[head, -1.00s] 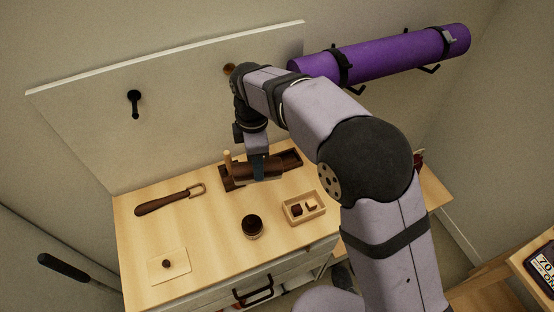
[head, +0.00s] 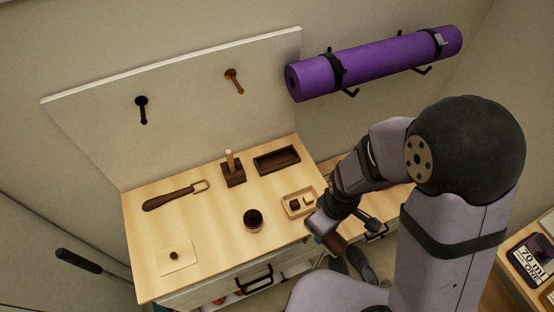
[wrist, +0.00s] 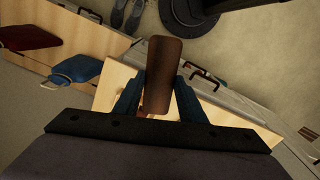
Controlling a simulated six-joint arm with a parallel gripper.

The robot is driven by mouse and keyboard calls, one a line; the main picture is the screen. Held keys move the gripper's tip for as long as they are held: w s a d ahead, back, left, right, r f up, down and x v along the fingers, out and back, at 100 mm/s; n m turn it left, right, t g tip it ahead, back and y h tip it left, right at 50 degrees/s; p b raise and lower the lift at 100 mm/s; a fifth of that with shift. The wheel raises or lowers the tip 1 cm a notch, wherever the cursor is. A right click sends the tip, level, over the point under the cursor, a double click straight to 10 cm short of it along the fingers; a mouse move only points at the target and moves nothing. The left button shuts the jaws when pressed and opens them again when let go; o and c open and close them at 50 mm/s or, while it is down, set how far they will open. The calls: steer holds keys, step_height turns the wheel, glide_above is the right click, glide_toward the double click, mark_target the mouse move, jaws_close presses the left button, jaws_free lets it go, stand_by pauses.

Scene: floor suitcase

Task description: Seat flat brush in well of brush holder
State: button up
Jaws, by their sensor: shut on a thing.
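My gripper (head: 326,228) is off the front right corner of the wooden cabinet top. In the wrist view its two blue fingers (wrist: 160,88) are shut on the flat brush (wrist: 163,62), a brown, rounded rectangular piece between them. In the head view only a bit of the brush (head: 337,243) shows under the gripper. The brush holder seems to be the dark rectangular tray (head: 277,160) with an empty recess, at the back right of the cabinet top. My gripper and the brush are well apart from it.
A dark block with an upright pale peg (head: 233,172) stands left of the tray. A shoehorn-like tool (head: 172,199), a round dark jar (head: 253,220), a small wooden box (head: 298,204) and a card (head: 178,257) lie around. A purple mat (head: 375,66) hangs above.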

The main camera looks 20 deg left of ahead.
mark_target(329, 242)
steer(key=m, duration=0.1)
steer(key=s+d+f+m, duration=0.1)
steer(key=m, duration=0.1)
steer(key=s+f+m, duration=0.1)
steer(key=m, duration=0.1)
steer(key=shift+s+d+f, duration=0.1)
steer(key=shift+s+d, duration=0.15)
steer(key=m, duration=0.3)
steer(key=shift+s+d+f+m, duration=0.1)
steer(key=shift+s+f+m, duration=0.1)
steer(key=shift+f+m, duration=0.2)
steer(key=shift+w+f+m, duration=0.1)
steer(key=shift+f+m, duration=0.1)
steer(key=shift+m, duration=0.7)
steer(key=shift+w+a+f+m, duration=0.1)
steer(key=shift+w+a+m, duration=0.2)
steer(key=shift+m, duration=0.5)
steer(key=w+m, duration=0.1)
steer(key=m, duration=0.1)
steer(key=w+a+m, duration=0.1)
steer(key=m, duration=0.1)
steer(key=shift+w+a+f+m, duration=0.1)
steer(key=shift+a+m, duration=0.05)
steer(key=shift+m, duration=0.25)
steer(key=shift+w+a+m, duration=0.1)
steer(key=shift+w+m, duration=0.1)
steer(key=shift+m, duration=0.4)
steer(key=shift+w+a+m, duration=0.1)
steer(key=shift+w+m, duration=0.05)
steer(key=shift+m, duration=1.55)
